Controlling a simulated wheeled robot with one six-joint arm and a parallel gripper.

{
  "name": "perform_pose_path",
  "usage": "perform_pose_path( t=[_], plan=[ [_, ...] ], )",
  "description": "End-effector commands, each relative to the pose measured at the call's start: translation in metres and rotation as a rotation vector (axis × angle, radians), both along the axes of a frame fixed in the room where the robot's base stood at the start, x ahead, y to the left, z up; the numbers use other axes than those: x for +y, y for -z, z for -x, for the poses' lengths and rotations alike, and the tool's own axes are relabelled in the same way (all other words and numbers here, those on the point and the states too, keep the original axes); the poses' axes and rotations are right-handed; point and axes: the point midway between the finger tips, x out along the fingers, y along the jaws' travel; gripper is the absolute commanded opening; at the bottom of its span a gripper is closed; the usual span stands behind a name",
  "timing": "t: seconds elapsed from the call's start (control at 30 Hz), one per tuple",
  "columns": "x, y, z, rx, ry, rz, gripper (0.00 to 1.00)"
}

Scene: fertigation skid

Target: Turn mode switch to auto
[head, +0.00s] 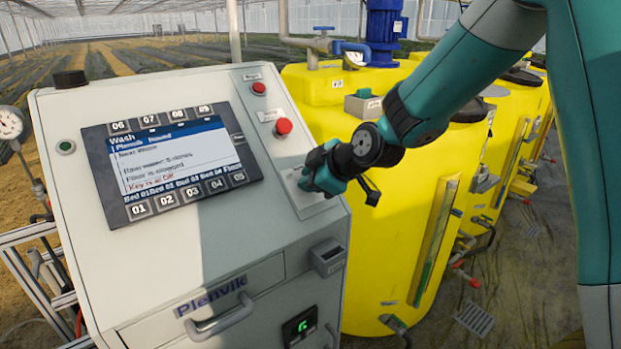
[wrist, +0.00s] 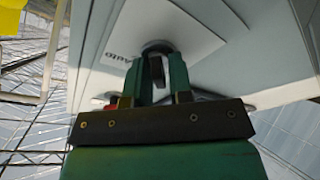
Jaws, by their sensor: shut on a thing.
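The mode switch (wrist: 157,68) is a dark, narrow handle on a round base, set in a pale plate. In the wrist view it stands between the fingers of my gripper (wrist: 159,72), which is shut on it. The plate's lettering, which seems to read "Auto" (wrist: 122,57), appears turned over beside the switch. In the head view my gripper (head: 312,176) is at the right strip of the sloped control panel (head: 75,110) and hides the switch.
A red button (head: 283,126) and a smaller red one (head: 259,88) sit above my gripper on the same strip. Yellow tanks (head: 400,220) stand close to the right. A drawer handle (head: 218,318) juts from the cabinet front.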

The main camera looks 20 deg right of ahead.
Motion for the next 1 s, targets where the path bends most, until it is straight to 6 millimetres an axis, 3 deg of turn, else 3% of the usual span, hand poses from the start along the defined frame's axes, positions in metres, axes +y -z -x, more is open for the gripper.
perform_pose_path(
  t=[0.37,1.0],
  plan=[
    [-0.0001,0.0021,0.0,0.023,0.091,-0.08,0.0],
    [-0.001,0.0009,-0.0012,0.143,0.52,-0.449,0.0]
  ],
)
